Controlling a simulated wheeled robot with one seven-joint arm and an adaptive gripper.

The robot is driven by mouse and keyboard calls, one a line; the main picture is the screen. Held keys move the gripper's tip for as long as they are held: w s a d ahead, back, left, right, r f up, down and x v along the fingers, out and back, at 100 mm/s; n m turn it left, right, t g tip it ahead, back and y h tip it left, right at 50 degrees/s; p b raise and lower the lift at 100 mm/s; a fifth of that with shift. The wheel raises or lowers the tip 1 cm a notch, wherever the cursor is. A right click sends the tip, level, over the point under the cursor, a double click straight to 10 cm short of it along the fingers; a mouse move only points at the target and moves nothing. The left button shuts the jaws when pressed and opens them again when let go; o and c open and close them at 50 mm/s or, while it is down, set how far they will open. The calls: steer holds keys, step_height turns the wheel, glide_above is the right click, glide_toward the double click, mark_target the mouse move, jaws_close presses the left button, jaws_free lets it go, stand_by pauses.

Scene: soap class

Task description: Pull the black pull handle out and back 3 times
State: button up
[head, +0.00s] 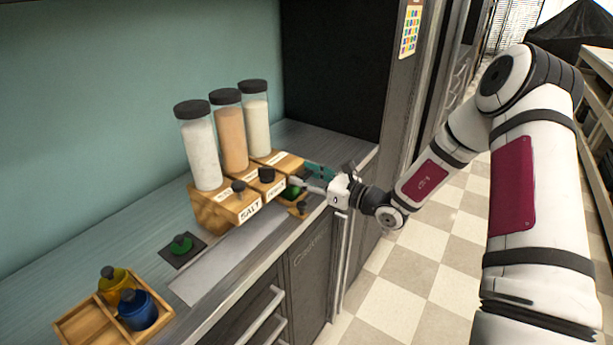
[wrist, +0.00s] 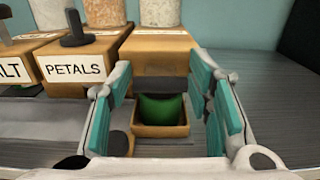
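Black pull handles stand on the dispenser's wooden blocks: one on the SALT block (head: 238,187) and one on the PETALS block (head: 266,174). The PETALS handle (wrist: 75,30) also shows in the wrist view. My gripper (head: 313,176) is at the right end of the dispenser. In the wrist view my gripper (wrist: 162,85) is open, its teal finger pads spread on either side of the right-hand block's front. A green container (wrist: 160,110) sits in a wooden tray between and below the fingers. A dark part shows just above it; I cannot tell whether it is a handle.
Three tall jars (head: 229,132) stand on the blocks against the wall. A green-lidded piece (head: 181,244) sits on a dark mat on the counter. A wooden tray (head: 81,328) at front left holds yellow and blue containers. A dark cabinet side rises behind right.

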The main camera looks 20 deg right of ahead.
mark_target(309, 176)
jaws_close()
steer(key=p+v, duration=0.1)
steer(key=v, duration=0.2)
steer(key=shift+s+d+r, duration=0.1)
steer(key=o, duration=1.3)
jaws_free()
steer(key=shift+s+d, duration=0.15)
steer(key=v, duration=1.1)
steer(key=shift+s+d, duration=0.25)
steer(key=shift+s, duration=0.05)
